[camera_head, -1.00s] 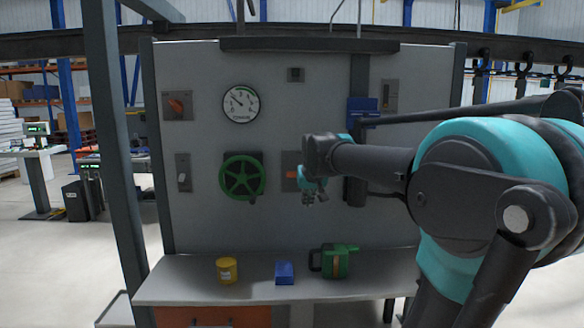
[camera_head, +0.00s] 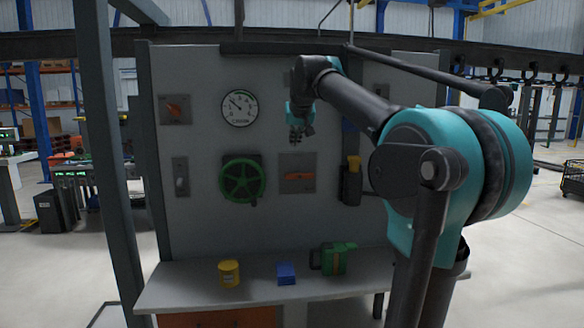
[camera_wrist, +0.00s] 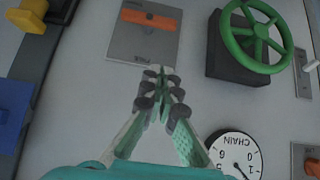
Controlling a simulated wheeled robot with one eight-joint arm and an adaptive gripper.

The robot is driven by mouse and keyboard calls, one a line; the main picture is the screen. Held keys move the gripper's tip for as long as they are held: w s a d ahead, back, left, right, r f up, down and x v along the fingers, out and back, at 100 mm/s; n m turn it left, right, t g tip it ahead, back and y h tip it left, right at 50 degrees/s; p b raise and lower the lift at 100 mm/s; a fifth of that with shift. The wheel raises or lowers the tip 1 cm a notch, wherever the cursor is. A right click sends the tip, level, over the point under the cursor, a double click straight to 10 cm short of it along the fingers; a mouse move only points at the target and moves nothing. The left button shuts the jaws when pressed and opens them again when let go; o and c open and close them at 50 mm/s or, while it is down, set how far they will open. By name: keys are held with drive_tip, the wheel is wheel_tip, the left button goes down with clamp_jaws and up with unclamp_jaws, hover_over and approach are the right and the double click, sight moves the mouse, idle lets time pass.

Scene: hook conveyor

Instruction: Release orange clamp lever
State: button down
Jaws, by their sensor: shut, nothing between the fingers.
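A flat orange lever (camera_head: 298,176) lies nearly level on a grey square plate in the middle of the upright panel. In the wrist view the orange lever (camera_wrist: 150,17) and its lettered plate are near the top edge, beyond my fingertips. My gripper (camera_head: 296,138) is above the lever in the head view, pointing down, apart from it. In the wrist view my gripper (camera_wrist: 161,92) has its fingers together and empty. A second orange part, a small knob (camera_head: 175,109), is on a plate at the panel's upper left. I cannot tell which one is the clamp lever.
A green handwheel (camera_head: 242,180) and round gauge (camera_head: 239,107) are left of the lever; a yellow-topped black fixture (camera_head: 351,182) is right of it.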

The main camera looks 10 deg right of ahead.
hover_over(299, 176)
drive_tip(key=a, duration=0.3)
drive_tip(key=f, duration=0.7)
drive_tip(key=shift+s+f, duration=0.15)
drive_tip(key=shift+s, duration=0.25)
wheel_tip(299, 176, down, 2)
drive_tip(key=shift+s+d+f, duration=0.1)
drive_tip(key=shift+s+f, duration=0.05)
drive_tip(key=shift+f, duration=0.75)
